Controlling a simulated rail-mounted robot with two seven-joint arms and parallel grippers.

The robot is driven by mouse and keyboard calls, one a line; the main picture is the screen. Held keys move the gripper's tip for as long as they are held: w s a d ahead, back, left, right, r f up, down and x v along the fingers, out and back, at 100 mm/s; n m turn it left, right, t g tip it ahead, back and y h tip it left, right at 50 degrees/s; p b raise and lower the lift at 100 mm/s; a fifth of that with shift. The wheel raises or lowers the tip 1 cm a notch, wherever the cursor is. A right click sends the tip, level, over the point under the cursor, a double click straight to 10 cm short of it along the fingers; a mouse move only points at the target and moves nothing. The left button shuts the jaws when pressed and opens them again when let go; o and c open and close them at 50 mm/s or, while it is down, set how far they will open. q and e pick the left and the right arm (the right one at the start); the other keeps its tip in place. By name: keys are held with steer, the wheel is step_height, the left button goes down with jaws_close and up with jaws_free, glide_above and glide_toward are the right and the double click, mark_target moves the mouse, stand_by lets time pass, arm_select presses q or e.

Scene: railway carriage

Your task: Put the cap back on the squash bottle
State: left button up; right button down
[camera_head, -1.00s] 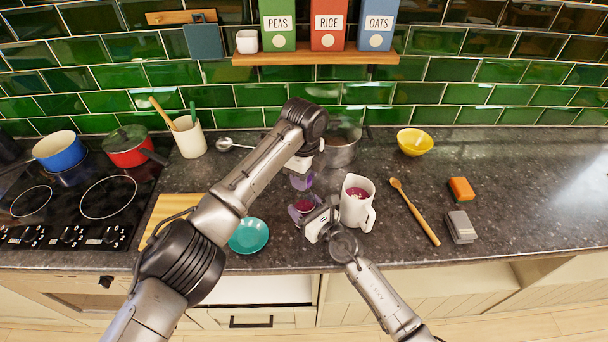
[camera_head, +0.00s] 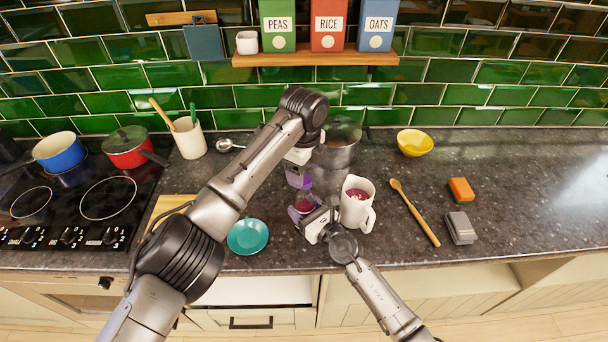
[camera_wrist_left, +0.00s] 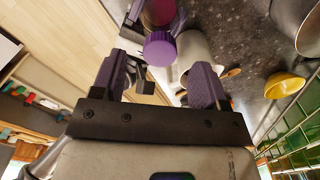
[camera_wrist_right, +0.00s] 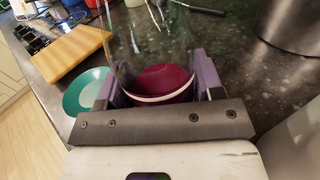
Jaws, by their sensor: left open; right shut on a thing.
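The squash bottle (camera_head: 305,204) is clear with dark red-purple squash in it and stands on the counter. My right gripper (camera_head: 304,212) is shut on it low down; the right wrist view shows its clear body (camera_wrist_right: 160,50) between the fingers. The purple cap (camera_wrist_left: 160,48) is at the bottle's top in the left wrist view. It looks seated on the neck, but I cannot tell how tightly. My left gripper (camera_head: 299,180) is open just above the bottle, its fingers either side of the cap and apart from it in the left wrist view.
A white jug (camera_head: 357,211) with purple liquid stands right beside the bottle. A steel pan (camera_head: 339,153) is behind, a teal plate (camera_head: 248,237) and wooden board (camera_head: 165,206) to the left. A wooden spoon (camera_head: 416,213) lies to the right.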

arm_select(q)
step_height(320, 180, up, 9)
steer(key=shift+r, duration=0.15)
stand_by(0.4)
arm_select(e)
steer(key=shift+c, duration=0.8)
jaws_free()
steer(key=shift+s+d, duration=0.2)
steer(key=shift+s, duration=0.05)
steer(key=p+v, duration=0.3)
steer(key=v, duration=0.8)
steer(key=shift+s+d, duration=0.1)
steer(key=shift+s, duration=0.1)
arm_select(q)
steer(key=shift+r, duration=1.55)
arm_select(e)
steer(key=shift+v, duration=0.9)
